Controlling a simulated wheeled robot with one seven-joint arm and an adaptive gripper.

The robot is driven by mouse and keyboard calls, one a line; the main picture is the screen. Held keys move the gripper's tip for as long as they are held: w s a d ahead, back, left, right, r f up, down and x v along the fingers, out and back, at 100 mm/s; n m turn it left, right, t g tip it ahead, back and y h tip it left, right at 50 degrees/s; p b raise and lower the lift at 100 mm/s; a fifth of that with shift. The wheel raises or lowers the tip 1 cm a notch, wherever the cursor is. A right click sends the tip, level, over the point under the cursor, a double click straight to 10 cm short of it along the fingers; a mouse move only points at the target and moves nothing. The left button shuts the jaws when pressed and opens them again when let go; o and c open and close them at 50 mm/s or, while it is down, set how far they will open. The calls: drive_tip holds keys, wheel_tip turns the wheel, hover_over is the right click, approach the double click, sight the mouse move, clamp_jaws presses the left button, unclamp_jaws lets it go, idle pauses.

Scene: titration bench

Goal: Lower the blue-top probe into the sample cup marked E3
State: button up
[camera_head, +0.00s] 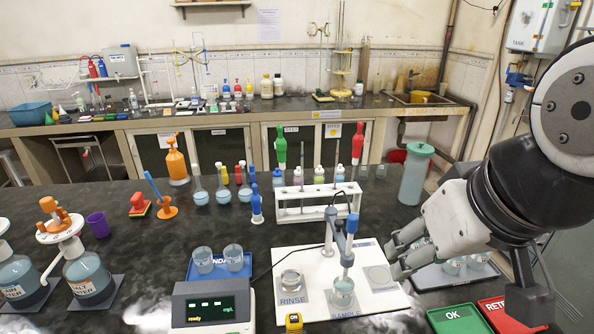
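The blue-top probe (351,223) hangs upright from a small stand on the white board, above the SAMPLE spot. A clear cup (343,291) with bluish liquid stands on that spot, directly below the probe. I cannot tell whether the probe's lower end is inside the cup. No E3 mark is legible on any cup. My gripper (391,260) is to the right of the probe, apart from it, over the board's right edge. Its fingers look spread, with nothing visible between them.
The white board (300,258) also bears a RINSE cup (291,283) and an empty-looking grey pad (380,278). The meter (212,304) stands front left. Two cups stand in a blue tray (219,272). More cups sit in a grey tray (430,277) beneath my gripper. A white rack (318,212) stands behind.

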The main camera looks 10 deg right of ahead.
drive_tip(key=w+r+n+g, duration=0.1)
drive_tip(key=w+r+n, duration=0.2)
drive_tip(key=w+n, duration=0.15)
drive_tip(key=n+g, duration=0.5)
drive_tip(key=n, duration=0.7)
hover_over(353, 216)
wheel_tip(353, 216, down, 4)
wheel_tip(353, 216, down, 13)
drive_tip(key=p, duration=0.3)
clamp_jaws()
